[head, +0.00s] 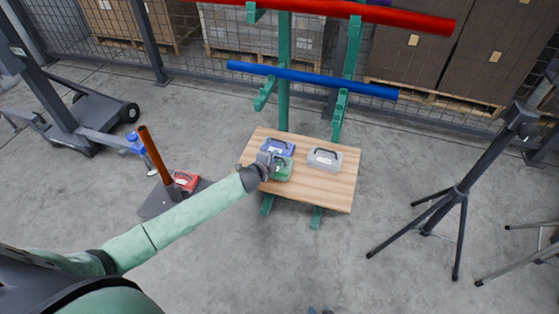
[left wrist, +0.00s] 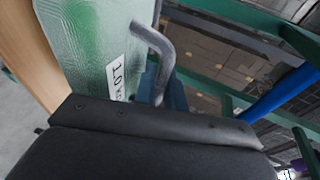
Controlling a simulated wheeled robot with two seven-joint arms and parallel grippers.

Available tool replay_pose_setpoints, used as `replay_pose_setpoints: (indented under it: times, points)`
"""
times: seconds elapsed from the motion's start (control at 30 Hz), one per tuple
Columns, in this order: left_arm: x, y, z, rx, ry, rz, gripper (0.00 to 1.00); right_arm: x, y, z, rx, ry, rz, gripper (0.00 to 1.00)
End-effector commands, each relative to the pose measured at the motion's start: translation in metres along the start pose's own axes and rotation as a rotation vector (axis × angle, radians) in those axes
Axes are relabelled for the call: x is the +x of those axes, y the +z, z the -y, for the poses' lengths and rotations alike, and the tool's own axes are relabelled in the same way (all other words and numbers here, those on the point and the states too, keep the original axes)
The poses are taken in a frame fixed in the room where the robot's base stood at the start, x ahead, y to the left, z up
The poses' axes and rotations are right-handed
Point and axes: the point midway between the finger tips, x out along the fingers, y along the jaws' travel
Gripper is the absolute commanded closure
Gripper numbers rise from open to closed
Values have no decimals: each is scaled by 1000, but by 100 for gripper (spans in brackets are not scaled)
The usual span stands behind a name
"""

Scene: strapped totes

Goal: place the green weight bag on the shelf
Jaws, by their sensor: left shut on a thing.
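The green weight bag (head: 283,171) is at the wooden shelf board (head: 335,192), in front of a blue bag (head: 278,147). My left gripper (head: 267,162) is shut on the green bag at its upper left side. In the left wrist view the green bag (left wrist: 88,45) fills the upper left, with a white label and a grey handle (left wrist: 163,50) beside it. I cannot tell whether its underside rests fully on the board. The fingertips are mostly hidden. Two small dark tips at the bottom edge of the head view may be my right gripper (head: 319,311).
A grey bag (head: 325,159) lies on the board's right half. Blue (head: 310,79) and red (head: 370,15) bars cross the green rack above. A red bag (head: 186,180) sits on a post's base at left. A tripod (head: 460,190) stands at right. The board's front is bare.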

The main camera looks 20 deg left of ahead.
Motion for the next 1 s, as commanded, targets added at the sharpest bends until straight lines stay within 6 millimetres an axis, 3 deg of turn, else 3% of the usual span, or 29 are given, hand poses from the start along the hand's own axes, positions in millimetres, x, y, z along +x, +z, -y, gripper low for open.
replay_pose_setpoints:
  times: [0.3,0.53,0.8,1.0]
  points:
    - [27,35,-13,1,-2,1,100,4,3,-1,0,0,-1,64]
    - [32,39,-17,0,-3,0,100,4,4,0,1,-1,-1,64]
    - [42,40,-45,-1,-2,1,100,9,8,-2,1,0,-3,64]
    - [44,40,-51,1,-3,0,100,10,10,-2,1,1,0,64]
